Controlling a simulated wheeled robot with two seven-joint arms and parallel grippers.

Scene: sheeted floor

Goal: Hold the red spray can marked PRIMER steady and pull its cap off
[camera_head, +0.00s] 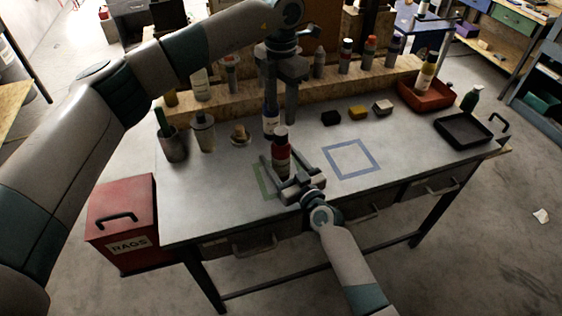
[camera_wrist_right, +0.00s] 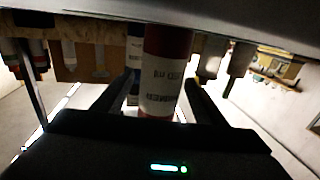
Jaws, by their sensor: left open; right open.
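The red spray can (camera_head: 281,160) stands upright near the bench's front edge, with a dark cap on top and a pale label too small to read. My right gripper (camera_head: 283,173) comes in from the front, open, with its fingers on either side of the can's lower part. In the right wrist view the can (camera_wrist_right: 165,72) stands between the spread fingers; its label print is blurred and its top is out of frame. My left gripper (camera_head: 281,108) points down above the cap, open and empty, with a gap to the cap.
A dark-blue can (camera_head: 270,122) stands close behind the red one. A green outline (camera_head: 264,180) lies beside it, a blue outline (camera_head: 352,160) to the right. A brush cup (camera_head: 173,147) and other cans stand left and behind. A black tray (camera_head: 464,129) sits at right.

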